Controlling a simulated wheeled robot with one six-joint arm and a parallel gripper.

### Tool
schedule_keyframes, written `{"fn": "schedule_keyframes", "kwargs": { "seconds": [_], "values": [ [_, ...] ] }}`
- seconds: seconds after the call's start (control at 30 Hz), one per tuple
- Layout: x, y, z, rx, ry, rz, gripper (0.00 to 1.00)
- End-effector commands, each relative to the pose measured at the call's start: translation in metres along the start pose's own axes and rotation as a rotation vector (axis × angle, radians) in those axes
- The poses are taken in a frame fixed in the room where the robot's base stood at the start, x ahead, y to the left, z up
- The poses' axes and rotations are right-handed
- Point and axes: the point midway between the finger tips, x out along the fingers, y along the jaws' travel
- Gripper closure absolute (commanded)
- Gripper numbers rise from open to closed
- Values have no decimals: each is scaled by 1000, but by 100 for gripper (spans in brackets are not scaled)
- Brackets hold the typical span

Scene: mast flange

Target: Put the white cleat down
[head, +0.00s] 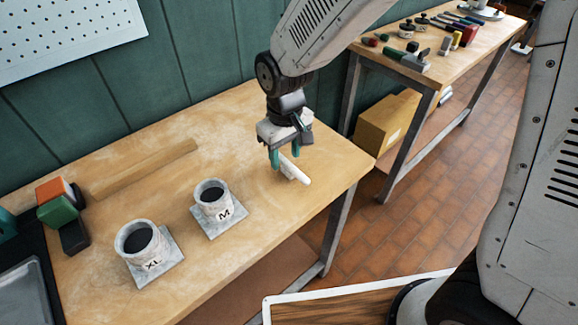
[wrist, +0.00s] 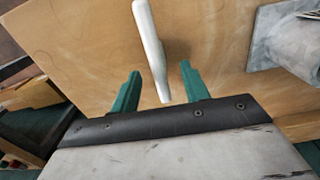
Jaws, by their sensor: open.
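The white cleat (head: 294,170) lies on the wooden workbench (head: 250,125) near its right end, in the head view. In the wrist view the white cleat (wrist: 150,45) is a long pale piece, its near end between the two green fingers. My gripper (head: 285,158) is just above the bench at the cleat's far end. In the wrist view my gripper (wrist: 156,88) is open, with a gap on each side of the cleat. Part of the cleat is hidden behind the fingers in the head view.
Two grey cups on square bases, marked M (head: 212,200) and XL (head: 140,242), stand to the left. A wooden strip (head: 145,168) lies at the back. Orange and green blocks (head: 58,200) sit at the far left. The bench's right edge is close to the cleat.

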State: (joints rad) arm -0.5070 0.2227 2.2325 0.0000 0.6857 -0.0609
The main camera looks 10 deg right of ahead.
Motion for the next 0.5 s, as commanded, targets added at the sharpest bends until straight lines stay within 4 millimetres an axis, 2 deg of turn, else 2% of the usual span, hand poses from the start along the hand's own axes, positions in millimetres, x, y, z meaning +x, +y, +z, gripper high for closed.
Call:
{"fn": "schedule_keyframes", "kwargs": {
  "seconds": [0.1,0.2,0.47,0.5],
  "values": [
    [20,3,2,0,-5,0,55],
    [30,3,1,0,-3,0,55],
    [33,2,1,0,-1,0,55],
    [33,2,1,0,-1,0,57]
  ]
}}
